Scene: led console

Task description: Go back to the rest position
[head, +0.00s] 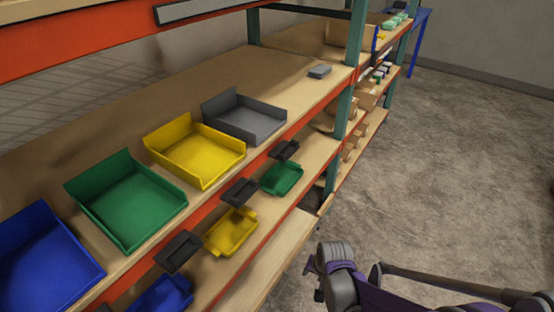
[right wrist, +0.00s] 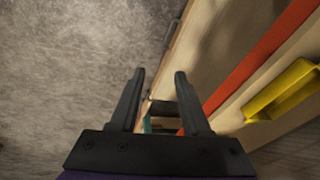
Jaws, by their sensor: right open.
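My right gripper (right wrist: 158,100) shows in the right wrist view with its two dark fingers apart and nothing between them. It is over the floor beside the shelf edge. In the head view my right arm comes in at the lower right, with the gripper end (head: 318,272) over the concrete floor, in front of the shelf and apart from it. Its fingers are hardly visible there. My left gripper is in neither view.
A shelf rack (head: 300,92) with orange beams runs along the left. Its upper board holds blue (head: 45,262), green (head: 130,200), yellow (head: 196,152) and grey (head: 245,118) bins. Smaller trays, including a yellow one (head: 232,232), sit below. The floor (head: 450,170) at right is clear.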

